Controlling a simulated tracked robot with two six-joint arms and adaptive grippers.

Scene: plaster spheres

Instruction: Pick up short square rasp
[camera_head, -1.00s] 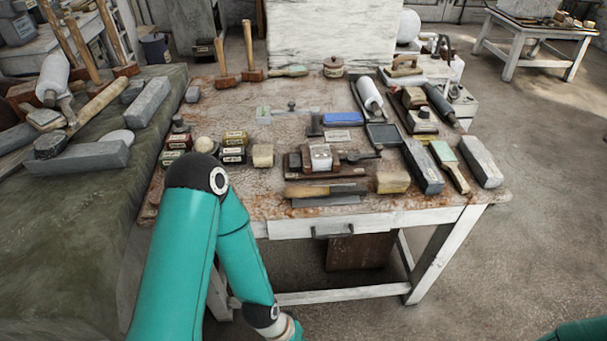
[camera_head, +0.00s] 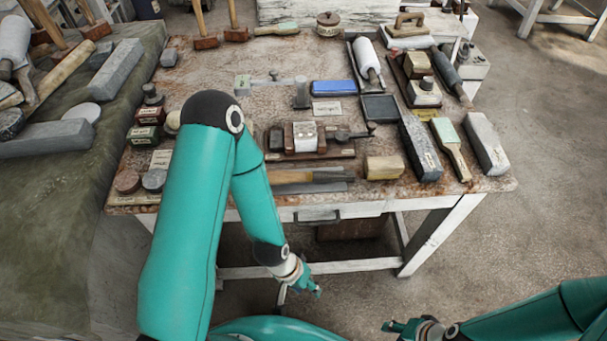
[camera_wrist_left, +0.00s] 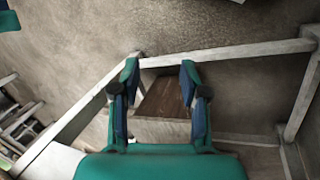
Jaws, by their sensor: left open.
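A tool with a tan wooden handle (camera_head: 290,177) and a darker end lies near the front edge of the table, partly behind my left arm. It may be the short square rasp, but I cannot tell for sure. A flat grey bar (camera_head: 312,187) lies just in front of it. My left gripper (camera_head: 314,291) is below and in front of the table edge, apart from the tools. The left wrist view shows its two fingers (camera_wrist_left: 160,68) spread and empty. My right gripper (camera_head: 388,326) is low in the head view, small and unclear.
The worktable (camera_head: 215,75) is crowded with blocks, tins and tools. A drawer handle (camera_head: 318,217) sticks out at its front. A yellowish block (camera_head: 383,167) lies right of the wooden handle. Under the table, a brown box (camera_wrist_left: 165,97) shows between the white legs.

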